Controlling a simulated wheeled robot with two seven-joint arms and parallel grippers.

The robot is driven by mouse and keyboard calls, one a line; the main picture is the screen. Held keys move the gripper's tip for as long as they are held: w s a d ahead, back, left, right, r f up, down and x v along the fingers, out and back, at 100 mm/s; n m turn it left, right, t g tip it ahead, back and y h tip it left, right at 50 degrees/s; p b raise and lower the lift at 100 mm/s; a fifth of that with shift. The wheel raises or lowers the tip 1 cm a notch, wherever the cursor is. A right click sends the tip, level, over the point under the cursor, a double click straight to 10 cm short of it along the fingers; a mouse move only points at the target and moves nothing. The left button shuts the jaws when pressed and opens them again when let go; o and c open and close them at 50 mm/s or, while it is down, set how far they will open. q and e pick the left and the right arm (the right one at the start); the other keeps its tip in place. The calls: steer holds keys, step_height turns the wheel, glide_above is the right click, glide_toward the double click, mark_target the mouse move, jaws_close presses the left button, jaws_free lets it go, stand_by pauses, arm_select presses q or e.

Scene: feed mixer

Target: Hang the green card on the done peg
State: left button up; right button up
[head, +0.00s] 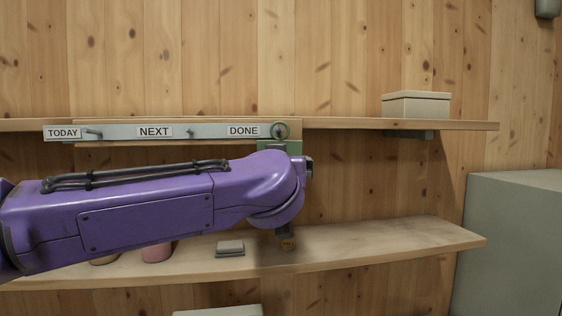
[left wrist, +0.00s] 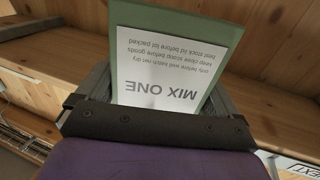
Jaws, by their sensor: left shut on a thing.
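The green card (head: 293,147) shows only at its top edge in the head view, just under the right end of the peg rail (head: 208,131). A dark green ring (head: 279,131) above it lines up with the done peg, right of the DONE label (head: 243,130); I cannot tell if the peg is through it. In the left wrist view the green card (left wrist: 122,20) bears a white MIX ONE label, upside down. My left gripper (left wrist: 160,88) is shut on it. My purple left arm hides most of the card in the head view. My right gripper is not in view.
The TODAY peg (head: 93,132) and NEXT peg (head: 191,132) look empty. A pale box (head: 416,106) stands on the upper shelf. The lower shelf (head: 400,238) holds a pink jar (head: 157,253) and a small grey block (head: 230,248). A grey cabinet (head: 515,240) stands right.

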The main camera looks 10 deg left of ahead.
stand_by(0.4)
arm_select(q)
steer(key=o, duration=0.7)
steer(key=shift+c, duration=0.2)
